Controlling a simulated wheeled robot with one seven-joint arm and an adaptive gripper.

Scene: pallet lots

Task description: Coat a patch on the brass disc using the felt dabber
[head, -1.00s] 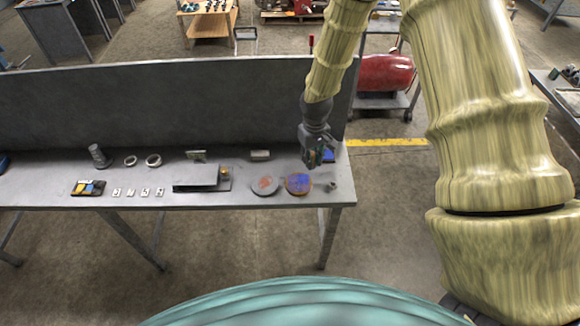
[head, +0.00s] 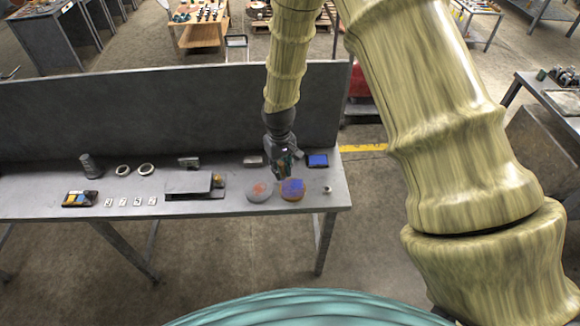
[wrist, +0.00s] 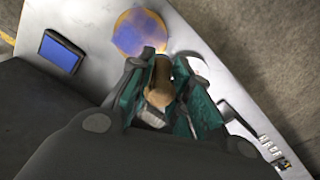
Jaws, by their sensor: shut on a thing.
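The brass disc (head: 292,196) lies near the right end of the bench, with a blue-violet area on its face and orange-tan showing at its rim. In the wrist view the brass disc (wrist: 124,22) is beyond the fingertips. My gripper (head: 284,172) is above the bench just behind the discs, shut on the felt dabber (wrist: 160,84), whose tan body shows between the green fingers. Whether the dabber touches the disc cannot be told. A blue pad in a dark frame (head: 317,160) lies behind and right of the disc; it also shows in the wrist view (wrist: 59,51).
A grey disc with a reddish patch (head: 259,192) lies just left of the brass disc. A small metal piece (head: 327,189) is to the right. A panel (head: 160,112) backs the bench.

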